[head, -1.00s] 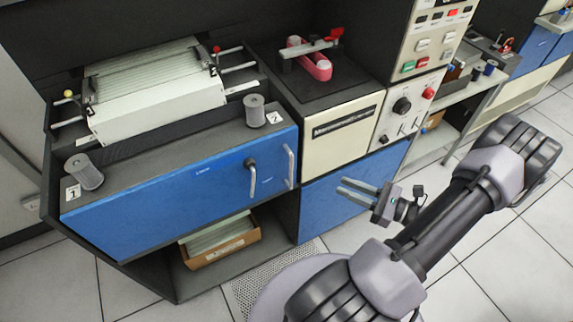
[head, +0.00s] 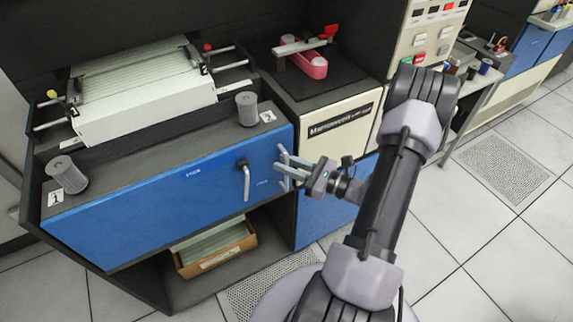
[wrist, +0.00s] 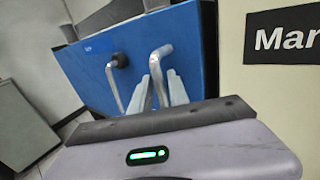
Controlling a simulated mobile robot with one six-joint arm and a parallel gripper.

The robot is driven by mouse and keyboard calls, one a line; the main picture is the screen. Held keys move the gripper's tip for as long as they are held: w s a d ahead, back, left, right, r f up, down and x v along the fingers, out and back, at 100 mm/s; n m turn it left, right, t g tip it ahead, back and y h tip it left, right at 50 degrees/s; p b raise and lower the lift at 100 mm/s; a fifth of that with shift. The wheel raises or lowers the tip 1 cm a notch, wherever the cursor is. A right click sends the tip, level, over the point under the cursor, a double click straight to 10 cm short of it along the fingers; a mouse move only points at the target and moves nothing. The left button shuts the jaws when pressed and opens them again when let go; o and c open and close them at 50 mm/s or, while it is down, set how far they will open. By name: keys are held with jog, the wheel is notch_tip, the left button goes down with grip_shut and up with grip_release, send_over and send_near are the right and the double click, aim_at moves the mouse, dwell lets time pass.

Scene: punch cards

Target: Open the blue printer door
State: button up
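The blue printer door (head: 165,200) is a wide panel on the left cabinet, and it looks shut. It has one metal handle with a dark round knob (head: 243,164) and a second metal handle (head: 283,178) near its right edge. My gripper (head: 279,157) is at the right handle, fingers pointing at the door. In the wrist view the fingers (wrist: 159,88) are apart, and the right handle (wrist: 155,66) appears between them. I cannot tell whether they touch it. The left handle (wrist: 114,86) is beside the left finger.
A cream panel (head: 340,125) stands right of the door, with a lower blue panel below it. An open shelf under the door holds a cardboard box (head: 217,250) of paper. Two grey cylinders stand on the cabinet top. Tiled floor (head: 480,240) is open at the right.

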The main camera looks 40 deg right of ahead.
grip_shut()
dwell(1.4)
